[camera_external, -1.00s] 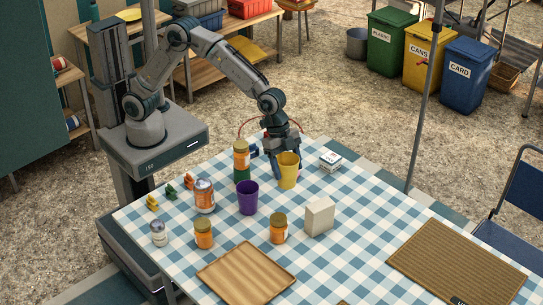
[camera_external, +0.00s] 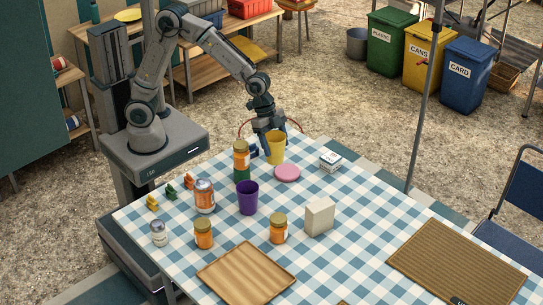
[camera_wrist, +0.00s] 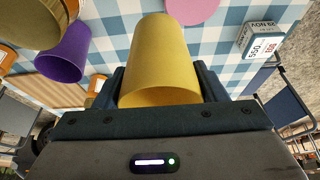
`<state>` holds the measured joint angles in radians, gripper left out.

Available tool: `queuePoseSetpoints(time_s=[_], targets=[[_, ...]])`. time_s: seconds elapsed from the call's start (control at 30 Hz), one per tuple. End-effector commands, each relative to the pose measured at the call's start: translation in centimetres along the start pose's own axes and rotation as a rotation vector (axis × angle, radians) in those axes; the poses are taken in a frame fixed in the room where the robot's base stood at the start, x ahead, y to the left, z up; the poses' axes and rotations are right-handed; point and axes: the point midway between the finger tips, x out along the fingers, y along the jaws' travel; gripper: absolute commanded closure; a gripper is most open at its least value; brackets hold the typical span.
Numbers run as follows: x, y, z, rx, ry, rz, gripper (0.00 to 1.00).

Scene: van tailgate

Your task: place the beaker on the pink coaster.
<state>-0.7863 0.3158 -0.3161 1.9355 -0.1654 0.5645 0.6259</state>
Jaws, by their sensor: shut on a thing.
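A yellow beaker (camera_external: 276,150) is held upright in my gripper (camera_external: 268,140) near the far edge of the checked table. In the wrist view the yellow beaker (camera_wrist: 160,55) sits between the two fingers of my gripper (camera_wrist: 165,85). The pink coaster (camera_external: 287,173) lies flat and bare on the cloth, in front of the beaker and slightly right. The pink coaster (camera_wrist: 192,10) also shows at the top of the wrist view, cut by the frame, apart from the beaker. I cannot tell whether the beaker's base touches the table.
An orange jar (camera_external: 241,152) on a green tin (camera_external: 242,173) stands close left of the beaker. A purple cup (camera_external: 248,197) is in front of them. A small white box (camera_external: 330,161) lies right of the coaster. A cream block (camera_external: 319,216) stands nearer; cloth around the coaster's right is free.

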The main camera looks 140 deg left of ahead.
Motion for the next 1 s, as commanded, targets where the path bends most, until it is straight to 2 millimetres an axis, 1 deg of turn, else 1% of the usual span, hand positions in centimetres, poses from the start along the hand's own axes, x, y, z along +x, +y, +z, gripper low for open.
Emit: queuePoseSetpoints(time_s=[0.03, 0.1, 0.2, 0.3, 0.47, 0.73, 1.0], targets=[[0.7, -1.3, 0.3, -0.005, -0.001, 0.0, 0.6], [1.5, -2.7, 0.5, -0.004, -0.001, 0.001, 0.6], [2.5, -4.3, 0.7, -0.002, 0.0, 0.001, 0.6], [3.0, -5.3, 0.9, -0.001, 0.001, 0.001, 0.6], [3.6, -5.8, 1.1, 0.002, 0.001, 0.0, 0.6], [6.8, -5.7, 2.4, 0.001, -0.001, 0.002, 0.6], [7.0, -5.7, 2.5, 0.002, 0.002, 0.0, 0.6]])
